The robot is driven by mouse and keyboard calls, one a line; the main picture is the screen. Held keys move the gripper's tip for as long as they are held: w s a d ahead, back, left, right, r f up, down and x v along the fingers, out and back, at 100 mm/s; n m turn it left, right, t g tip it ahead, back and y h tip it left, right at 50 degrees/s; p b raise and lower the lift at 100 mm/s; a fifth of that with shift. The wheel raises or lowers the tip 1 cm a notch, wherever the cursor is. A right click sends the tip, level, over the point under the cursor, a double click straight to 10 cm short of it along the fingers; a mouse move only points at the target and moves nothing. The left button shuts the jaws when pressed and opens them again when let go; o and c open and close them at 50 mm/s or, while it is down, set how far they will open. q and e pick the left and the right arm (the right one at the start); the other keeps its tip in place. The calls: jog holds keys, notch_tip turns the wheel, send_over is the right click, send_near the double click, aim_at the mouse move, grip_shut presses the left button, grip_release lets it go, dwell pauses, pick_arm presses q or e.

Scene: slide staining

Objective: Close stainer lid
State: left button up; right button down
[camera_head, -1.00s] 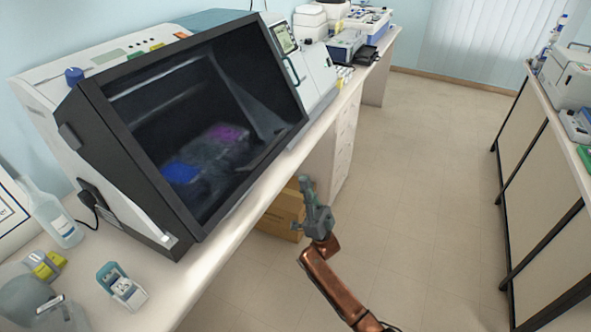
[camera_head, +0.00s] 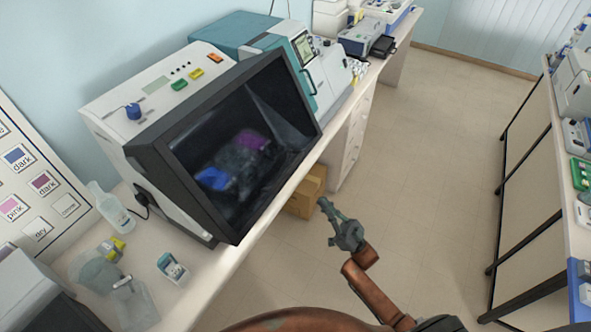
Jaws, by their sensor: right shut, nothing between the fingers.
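The stainer (camera_head: 165,95) is a white and dark-grey machine on the left bench. Its large dark see-through lid (camera_head: 290,105) faces the aisle, tilted, in a thick black frame. Blue and magenta patches show dimly behind the panel. I cannot tell for sure whether the lid is fully down. My right gripper (camera_head: 324,204) is shut and empty, in the air over the aisle, to the right of and below the lid's lower right corner, apart from it. My left gripper is not in view.
A teal and white machine (camera_head: 240,35) stands behind the stainer. A clear bottle (camera_head: 115,212) and a small blue-white holder (camera_head: 172,268) stand on the near bench. A cardboard box (camera_head: 306,192) is under the bench. The aisle floor (camera_head: 430,170) is clear.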

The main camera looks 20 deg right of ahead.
jog(key=w+a+r+p, duration=0.3)
jog(key=w+a+r, duration=0.2)
jog(key=w, duration=0.3)
jog(key=shift+a+r, duration=0.2)
jog(key=shift+a, duration=0.4)
jog(key=shift+f, duration=0.1)
